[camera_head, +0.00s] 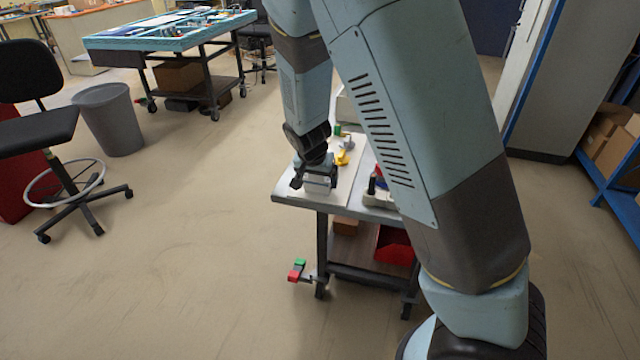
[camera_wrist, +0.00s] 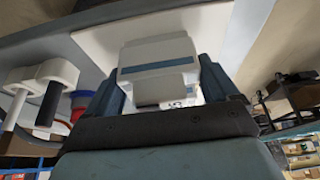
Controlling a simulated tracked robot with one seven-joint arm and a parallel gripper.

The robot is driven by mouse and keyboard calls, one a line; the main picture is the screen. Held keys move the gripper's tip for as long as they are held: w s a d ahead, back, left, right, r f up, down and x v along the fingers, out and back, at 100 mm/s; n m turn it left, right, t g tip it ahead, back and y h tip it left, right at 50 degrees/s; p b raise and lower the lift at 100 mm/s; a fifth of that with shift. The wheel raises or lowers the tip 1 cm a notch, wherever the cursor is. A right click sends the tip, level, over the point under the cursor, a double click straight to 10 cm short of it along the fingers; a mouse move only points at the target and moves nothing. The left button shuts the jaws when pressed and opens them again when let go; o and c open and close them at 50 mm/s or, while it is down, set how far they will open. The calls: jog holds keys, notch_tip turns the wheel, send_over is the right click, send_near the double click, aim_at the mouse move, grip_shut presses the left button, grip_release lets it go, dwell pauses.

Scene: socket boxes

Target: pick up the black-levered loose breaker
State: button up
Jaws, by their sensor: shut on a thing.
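My gripper (camera_wrist: 160,80) is shut on a white breaker (camera_wrist: 157,51) with a blue-grey band, which sits between its two blue fingers in the wrist view. The breaker's lever is not clearly visible, so I cannot tell its colour. In the head view my gripper (camera_head: 313,172) points down over the left front corner of a small cart's top (camera_head: 288,192). A white body (camera_head: 320,184) shows just under it, close to the surface. I cannot tell whether it touches the cart top.
A yellow item (camera_head: 343,157) and a green item (camera_head: 337,130) lie behind my gripper. Red and blue parts (camera_head: 375,182) stand to its right, partly behind my arm. A red bin (camera_head: 394,246) sits on the lower shelf. Open floor lies left of the cart.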

jog(key=shift+c, duration=1.2)
jog(key=shift+r, duration=0.1)
jog(key=shift+r, duration=0.25)
notch_tip(320, 180, up, 2)
jog(key=shift+r, duration=0.1)
jog(key=s+d+r, duration=0.6)
jog(key=s+r, duration=0.4)
jog(key=s, duration=0.2)
jog(key=shift+s, duration=0.35)
